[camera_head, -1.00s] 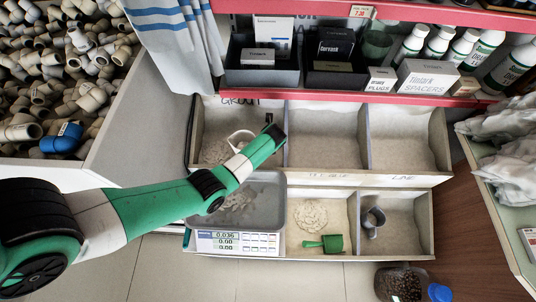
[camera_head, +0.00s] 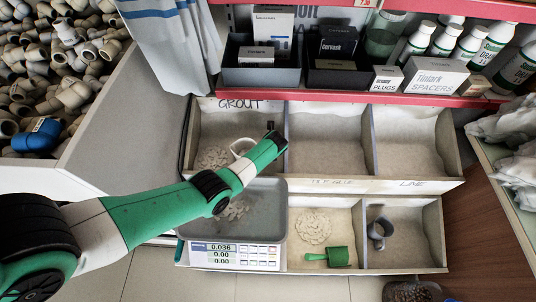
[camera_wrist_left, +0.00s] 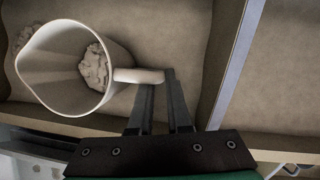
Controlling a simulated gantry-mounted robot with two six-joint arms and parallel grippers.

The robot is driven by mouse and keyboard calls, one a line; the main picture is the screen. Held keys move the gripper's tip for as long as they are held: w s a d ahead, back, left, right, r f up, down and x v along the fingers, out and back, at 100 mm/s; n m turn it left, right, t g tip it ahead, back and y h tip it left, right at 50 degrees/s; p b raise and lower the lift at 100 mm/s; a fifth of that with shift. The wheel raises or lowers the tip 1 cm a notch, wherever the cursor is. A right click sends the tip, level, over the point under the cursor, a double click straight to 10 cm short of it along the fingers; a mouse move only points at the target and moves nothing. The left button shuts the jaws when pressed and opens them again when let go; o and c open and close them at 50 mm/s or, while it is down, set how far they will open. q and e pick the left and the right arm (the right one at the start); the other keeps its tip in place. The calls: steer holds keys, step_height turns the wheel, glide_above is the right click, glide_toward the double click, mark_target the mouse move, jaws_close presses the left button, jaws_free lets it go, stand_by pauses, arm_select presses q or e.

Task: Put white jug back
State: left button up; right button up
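The white jug (camera_head: 242,146) is in the grout bin at the upper left of the bin unit, partly hidden by my left arm in the head view. In the left wrist view the jug (camera_wrist_left: 66,70) is seen into from above, with pale lumps inside. Its handle (camera_wrist_left: 138,76) lies at my left gripper's fingertips (camera_wrist_left: 160,82), one finger on the inner side and the other past its outer end. The fingers appear closed on the handle. In the head view the fingers are hidden behind the arm. My right gripper is not in view.
Below the grout bin stands a scale with a grey tray (camera_head: 262,212), its display reading 0.036. A green scoop (camera_head: 331,257) and a grey cup (camera_head: 378,230) lie in lower bins. A red shelf edge (camera_head: 300,97) runs behind, above the bins.

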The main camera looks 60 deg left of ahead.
arm_select(q)
steer(key=o, duration=0.4)
steer(key=shift+r+p, duration=0.3)
steer(key=shift+r, duration=0.05)
steer(key=p+v, duration=0.9)
steer(key=v, duration=0.2)
steer(key=shift+d+r, duration=0.25)
steer(key=shift+s, duration=0.1)
